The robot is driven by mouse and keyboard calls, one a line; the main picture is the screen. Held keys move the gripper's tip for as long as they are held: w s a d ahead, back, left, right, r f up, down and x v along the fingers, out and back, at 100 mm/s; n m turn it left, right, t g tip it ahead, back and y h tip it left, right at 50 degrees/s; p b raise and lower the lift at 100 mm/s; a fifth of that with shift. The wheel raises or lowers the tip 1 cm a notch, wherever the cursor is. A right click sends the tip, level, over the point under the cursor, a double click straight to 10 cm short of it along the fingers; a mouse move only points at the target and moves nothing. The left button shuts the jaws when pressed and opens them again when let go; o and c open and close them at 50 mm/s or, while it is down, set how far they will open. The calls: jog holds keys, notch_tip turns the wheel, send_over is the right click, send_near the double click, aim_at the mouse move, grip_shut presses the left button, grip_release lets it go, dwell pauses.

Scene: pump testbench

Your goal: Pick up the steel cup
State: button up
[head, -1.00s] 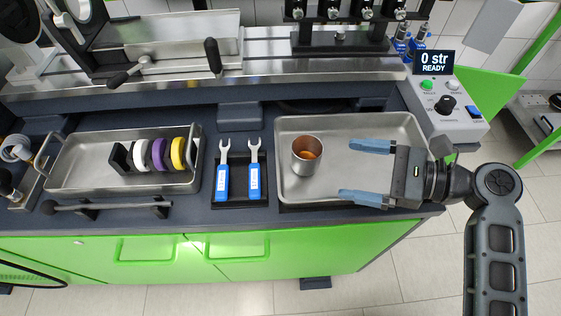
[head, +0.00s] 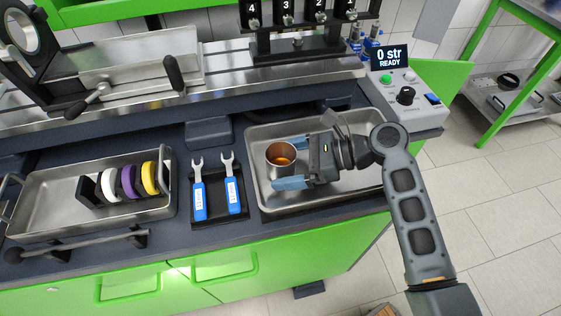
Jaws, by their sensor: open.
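The steel cup (head: 281,157) stands upright in the left part of the steel tray (head: 350,127) in the head view. It has a shiny metal wall and an orange-brown inside. My gripper (head: 283,163) is open, with its blue fingers reaching left on either side of the cup, one on the far side and one on the near side. The near finger covers part of the cup's lower wall. I cannot tell whether either finger touches the cup.
Two blue-handled wrenches (head: 217,190) lie in a black holder left of the tray. A second tray (head: 50,185) holds white, purple and yellow rings. A control box (head: 405,97) with a display stands behind right. A metal rail (head: 215,85) runs behind the trays.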

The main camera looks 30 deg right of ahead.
jog(key=shift+w+a+f, duration=0.15)
jog(key=shift+w+a, duration=0.05)
jog(key=shift+a, duration=0.1)
jog(key=shift+c, duration=0.2)
jog(key=c, duration=1)
jog(key=shift+c, duration=0.3)
